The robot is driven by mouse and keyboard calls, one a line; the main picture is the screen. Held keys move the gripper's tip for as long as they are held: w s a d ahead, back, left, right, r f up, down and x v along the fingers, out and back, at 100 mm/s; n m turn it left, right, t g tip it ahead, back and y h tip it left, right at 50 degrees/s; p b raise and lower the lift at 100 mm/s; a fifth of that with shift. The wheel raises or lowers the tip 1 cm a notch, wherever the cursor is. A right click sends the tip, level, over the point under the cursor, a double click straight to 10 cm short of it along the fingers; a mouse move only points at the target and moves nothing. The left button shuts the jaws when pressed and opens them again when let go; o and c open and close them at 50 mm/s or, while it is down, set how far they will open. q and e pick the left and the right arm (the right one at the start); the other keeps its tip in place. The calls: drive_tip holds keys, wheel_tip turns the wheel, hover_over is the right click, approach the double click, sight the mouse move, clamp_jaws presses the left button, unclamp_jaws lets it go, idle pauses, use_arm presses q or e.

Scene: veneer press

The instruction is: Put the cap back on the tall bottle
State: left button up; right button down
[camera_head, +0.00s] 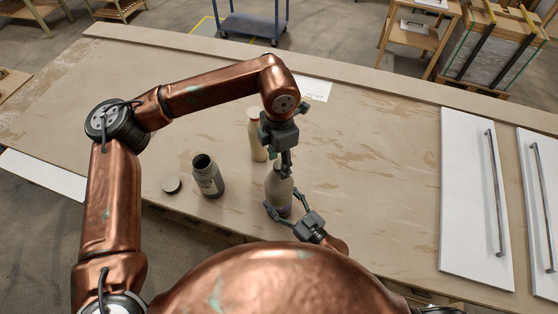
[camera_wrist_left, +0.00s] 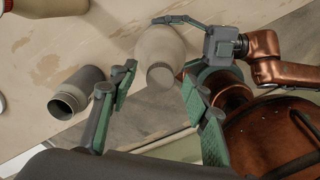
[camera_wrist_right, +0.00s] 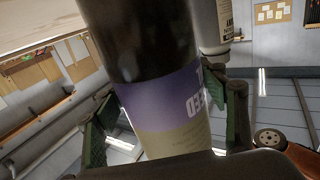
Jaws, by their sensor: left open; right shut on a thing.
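The tall beige bottle (camera_head: 279,190) stands upright near the table's front edge. My right gripper (camera_head: 291,208) is shut around its body, and a purple label band shows on the bottle in the right wrist view (camera_wrist_right: 165,100). My left gripper (camera_head: 287,168) is open directly above the bottle's top, pointing down. In the left wrist view the bottle's pale rounded top (camera_wrist_left: 160,74) lies between and beyond the open fingers (camera_wrist_left: 160,105). I cannot tell whether that top is a cap.
A grey wide-mouthed open jar (camera_head: 207,177) stands left of the bottle. A pale bottle with a reddish top (camera_head: 257,139) stands behind. White panels with handles (camera_head: 475,200) lie at the right. The table (camera_head: 370,170) between is clear.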

use_arm(q)
wheel_tip(320, 180, up, 12)
idle(0.6)
use_arm(e)
drive_tip(key=shift+c, duration=1.9)
unclamp_jaws()
drive_tip(key=shift+s+d, duration=0.1)
drive_tip(key=v, duration=1.1)
drive_tip(key=shift+s+d, duration=0.25)
drive_tip(key=shift+s, duration=0.05)
use_arm(q)
drive_tip(key=shift+r, duration=0.1)
